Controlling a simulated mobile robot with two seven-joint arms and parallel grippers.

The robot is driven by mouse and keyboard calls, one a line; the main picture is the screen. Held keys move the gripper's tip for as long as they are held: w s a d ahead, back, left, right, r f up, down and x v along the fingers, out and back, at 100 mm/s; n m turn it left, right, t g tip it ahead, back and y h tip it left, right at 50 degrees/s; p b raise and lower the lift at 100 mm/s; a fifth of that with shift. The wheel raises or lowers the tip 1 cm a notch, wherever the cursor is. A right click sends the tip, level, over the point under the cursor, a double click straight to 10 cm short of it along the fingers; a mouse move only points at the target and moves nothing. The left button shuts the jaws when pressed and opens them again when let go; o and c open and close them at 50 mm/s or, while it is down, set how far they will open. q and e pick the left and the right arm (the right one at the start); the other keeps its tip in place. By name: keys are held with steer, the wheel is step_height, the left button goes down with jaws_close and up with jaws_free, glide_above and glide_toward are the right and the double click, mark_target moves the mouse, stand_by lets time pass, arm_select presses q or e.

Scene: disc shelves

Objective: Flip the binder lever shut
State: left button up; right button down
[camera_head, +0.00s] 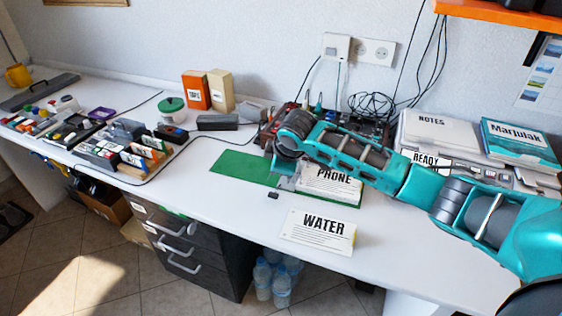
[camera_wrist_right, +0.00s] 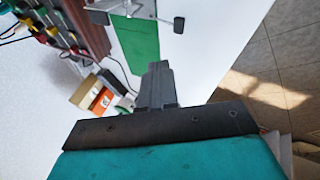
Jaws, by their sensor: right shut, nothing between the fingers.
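The binder lies open on the white table, its green cover (camera_head: 238,168) to the left and a PHONE sheet (camera_head: 332,184) on its right side. In the right wrist view the green cover (camera_wrist_right: 140,42) shows beyond the fingers, with metal parts at the top edge. A small black tab (camera_wrist_right: 178,25) sticks out there on a thin rod and looks like the lever's end; it also shows in the head view (camera_head: 273,195). My right gripper (camera_wrist_right: 157,68) is shut and empty, apart from the tab. In the head view my right arm hides the binder's middle. My left gripper is out of view.
A WATER card (camera_head: 318,232) lies near the front edge. A circuit board with wires (camera_head: 350,122) stands behind the binder. NOTES (camera_head: 431,125) and Marjolak (camera_head: 520,145) boxes are at right. Orange (camera_head: 196,90) and beige boxes stand at the back.

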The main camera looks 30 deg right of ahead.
steer(key=shift+s+a+r, duration=0.2)
steer(key=shift+s+r, duration=0.4)
steer(key=shift+r, duration=0.1)
steer(key=shift+s+a+r, duration=0.2)
steer(key=shift+s+r, duration=0.4)
steer(key=shift+r, duration=0.1)
steer(key=s+a+f+m+t+y, duration=0.2)
steer(key=s+a+f+m+y, duration=0.15)
steer(key=s+a+f, duration=0.55)
steer(key=s+d+f+m+t, duration=0.1)
steer(key=s+f+m, duration=0.4)
steer(key=s, duration=0.8)
steer(key=shift+s+f+t+h, duration=0.45)
steer(key=shift+f+t, duration=0.2)
steer(key=shift+t, duration=0.25)
steer(key=shift+w+a, duration=0.1)
